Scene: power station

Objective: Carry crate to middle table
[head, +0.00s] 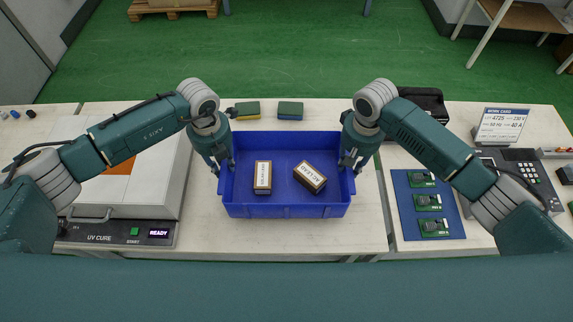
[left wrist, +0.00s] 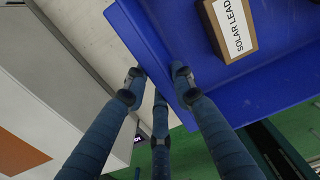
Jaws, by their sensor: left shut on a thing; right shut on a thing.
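A blue crate (head: 286,211) is at the middle table (head: 330,240), between my two grippers in the head view. It holds two labelled brown boxes, one upright in the picture (head: 263,177) and one turned at an angle (head: 310,177). My left gripper (head: 224,166) is shut on the crate's left wall. My right gripper (head: 350,164) is shut on its right wall. In the left wrist view, the fingers of my left gripper (left wrist: 158,84) straddle the crate's edge (left wrist: 158,50), and a box reading SOLAR LEAD (left wrist: 232,27) lies inside. I cannot tell whether the crate touches the table.
A UV cure machine (head: 130,190) stands left. A blue mat (head: 410,230) with green circuit boards lies right, near a keypad device (head: 525,170) and a work card (head: 500,125). Two sponge-like blocks (head: 247,110) (head: 290,110) lie behind the crate. The table in front is bare.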

